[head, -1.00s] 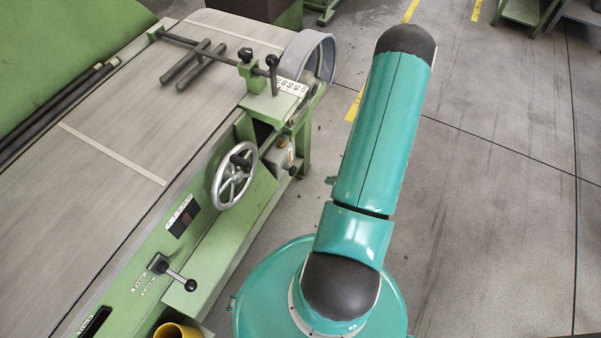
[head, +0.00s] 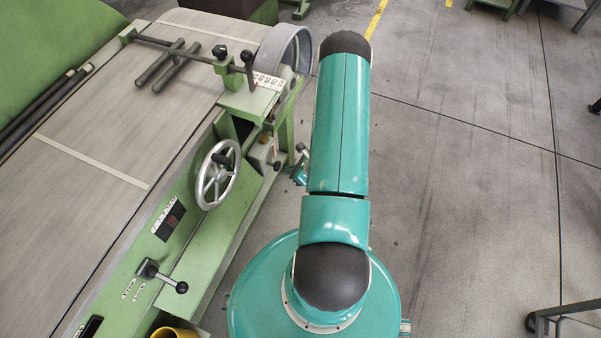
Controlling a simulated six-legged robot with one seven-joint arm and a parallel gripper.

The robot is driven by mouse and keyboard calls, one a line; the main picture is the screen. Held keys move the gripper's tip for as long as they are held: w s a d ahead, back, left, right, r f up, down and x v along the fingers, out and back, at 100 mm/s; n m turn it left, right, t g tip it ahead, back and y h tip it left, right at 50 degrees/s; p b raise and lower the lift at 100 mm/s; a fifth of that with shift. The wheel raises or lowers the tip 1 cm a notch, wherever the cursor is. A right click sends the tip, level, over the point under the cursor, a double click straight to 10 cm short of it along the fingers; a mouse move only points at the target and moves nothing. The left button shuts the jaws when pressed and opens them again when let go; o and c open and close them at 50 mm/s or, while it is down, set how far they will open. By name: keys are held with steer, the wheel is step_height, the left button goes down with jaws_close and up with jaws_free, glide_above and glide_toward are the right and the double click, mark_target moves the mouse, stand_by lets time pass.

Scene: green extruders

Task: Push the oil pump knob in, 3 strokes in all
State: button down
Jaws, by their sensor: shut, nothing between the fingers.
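A small pale box (head: 262,153) is fixed to the end of the green machine, below the guide and right of the handwheel. A small dark knob (head: 277,165) sticks out at its lower right; it looks like the oil pump knob, but how far in it sits is too small to tell. My gripper (head: 302,151) shows only in part, past the left edge of my teal arm. It is shut and empty, just right of the knob, with a narrow gap between them in the picture. The arm hides the rest of it.
A spoked handwheel (head: 217,175) and a black-knobbed lever (head: 163,275) stand out from the machine's side. A grey curved guard (head: 286,48) rises at its far end. A yellow cylinder (head: 175,332) is at the bottom. Open concrete floor lies to the right.

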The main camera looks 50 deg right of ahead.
mark_target(279, 166)
steer(key=shift+w+a+r, duration=0.1)
steer(key=shift+w, duration=0.35)
steer(key=shift+w+a, duration=0.3)
steer(key=shift+w, duration=0.4)
steer(key=shift+w+a, duration=0.25)
steer(key=shift+w, duration=0.45)
